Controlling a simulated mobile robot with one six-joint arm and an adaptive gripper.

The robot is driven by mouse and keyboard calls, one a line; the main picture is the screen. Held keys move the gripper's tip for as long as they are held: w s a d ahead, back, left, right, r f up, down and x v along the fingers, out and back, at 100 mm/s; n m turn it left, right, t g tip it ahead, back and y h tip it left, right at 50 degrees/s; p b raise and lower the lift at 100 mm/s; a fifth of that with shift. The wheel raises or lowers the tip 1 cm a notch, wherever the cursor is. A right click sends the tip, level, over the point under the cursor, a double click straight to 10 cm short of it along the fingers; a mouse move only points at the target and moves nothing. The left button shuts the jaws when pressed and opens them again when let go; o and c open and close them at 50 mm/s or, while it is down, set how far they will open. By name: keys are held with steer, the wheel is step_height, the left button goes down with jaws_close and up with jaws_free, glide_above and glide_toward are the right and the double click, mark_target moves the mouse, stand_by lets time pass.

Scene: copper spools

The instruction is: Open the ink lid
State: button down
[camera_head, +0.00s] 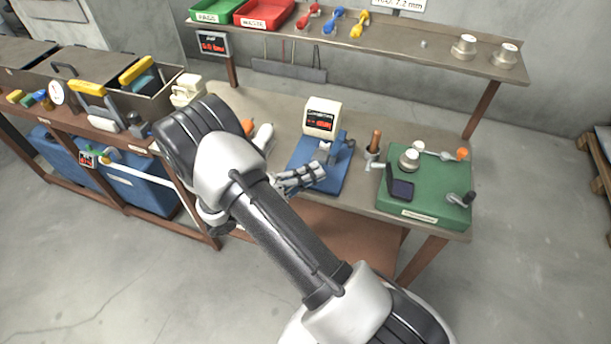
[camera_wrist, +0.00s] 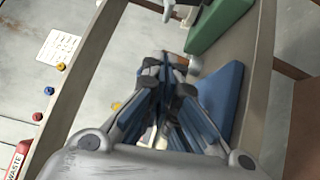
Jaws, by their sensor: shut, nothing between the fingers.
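The ink pad (camera_head: 401,189) is a small dark case with a blue-grey inside, on the green mat (camera_head: 425,160). Its dark lid (camera_head: 391,174) seems to stand raised along the left side, though it is small in the head view. My gripper (camera_head: 318,171) is shut and empty, over the blue mat (camera_head: 305,184), left of the green mat and apart from the ink pad. In the wrist view my gripper's fingers (camera_wrist: 168,82) are together, with the blue mat beside them; the ink pad is not visible there.
A block with a red-lit display (camera_head: 322,118) stands behind the blue mat. A wooden-handled tool (camera_head: 374,143) stands between the mats. Metal spools (camera_head: 409,159) and a dark-knobbed lever (camera_head: 462,199) are on the green mat. A shelf (camera_head: 400,40) spans the back.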

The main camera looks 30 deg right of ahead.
steer(key=d, duration=0.4)
steer(key=d+b, duration=0.1)
steer(key=d, duration=0.1)
steer(key=shift+s+r, duration=0.25)
steer(key=s+d, duration=0.1)
steer(key=s+d+r, duration=0.1)
steer(key=s+d, duration=0.1)
steer(key=shift+b, duration=0.3)
steer(key=r+m+y, duration=0.1)
steer(key=s+d+r+m+y+p, duration=0.1)
steer(key=s+r+m+y+p, duration=0.1)
steer(key=r, duration=0.1)
steer(key=shift+d, duration=0.3)
